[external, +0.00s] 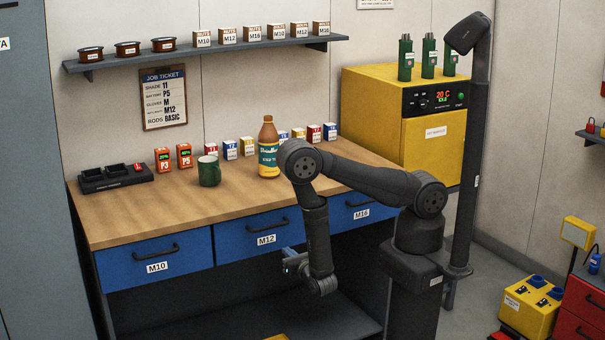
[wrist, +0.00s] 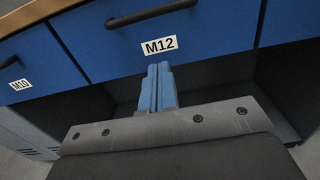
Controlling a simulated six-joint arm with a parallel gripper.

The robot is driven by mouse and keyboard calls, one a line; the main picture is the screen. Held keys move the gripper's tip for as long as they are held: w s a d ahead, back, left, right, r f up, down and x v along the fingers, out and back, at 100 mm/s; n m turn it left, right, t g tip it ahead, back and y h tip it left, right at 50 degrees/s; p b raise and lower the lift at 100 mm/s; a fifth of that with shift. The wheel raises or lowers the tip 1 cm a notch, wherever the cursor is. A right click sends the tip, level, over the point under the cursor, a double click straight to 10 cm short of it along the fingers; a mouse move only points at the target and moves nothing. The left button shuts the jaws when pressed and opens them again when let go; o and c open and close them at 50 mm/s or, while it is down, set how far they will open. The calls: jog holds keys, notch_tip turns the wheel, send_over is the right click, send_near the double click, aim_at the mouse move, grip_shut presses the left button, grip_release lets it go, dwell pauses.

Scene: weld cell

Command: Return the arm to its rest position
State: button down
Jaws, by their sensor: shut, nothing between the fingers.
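My gripper (external: 289,263) hangs in front of the workbench, below the drawer fronts and near the M12 drawer (external: 266,241). In the wrist view, its two blue fingers (wrist: 158,88) are together with nothing between them, pointing toward the bench just under the M12 label. My arm reaches left from its base, with the elbow raised over the bench edge and the forearm hanging down. The M12 drawer is shut in both views and its handle (wrist: 152,14) shows at the top of the wrist view. The fingers appear apart from the drawer front.
The wooden bench top (external: 130,207) holds a brown bottle (external: 268,150), a green mug (external: 209,171), small boxes and a black charger tray (external: 116,178). The M10 drawer (external: 155,261) and M16 drawer (external: 352,211) are shut. A yellow oven (external: 431,143) stands behind my arm. Dark open space lies under the drawers.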

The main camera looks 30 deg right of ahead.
aim_at(268, 234)
jog(key=shift+s, duration=1.05)
jog(key=shift+w, duration=7.1)
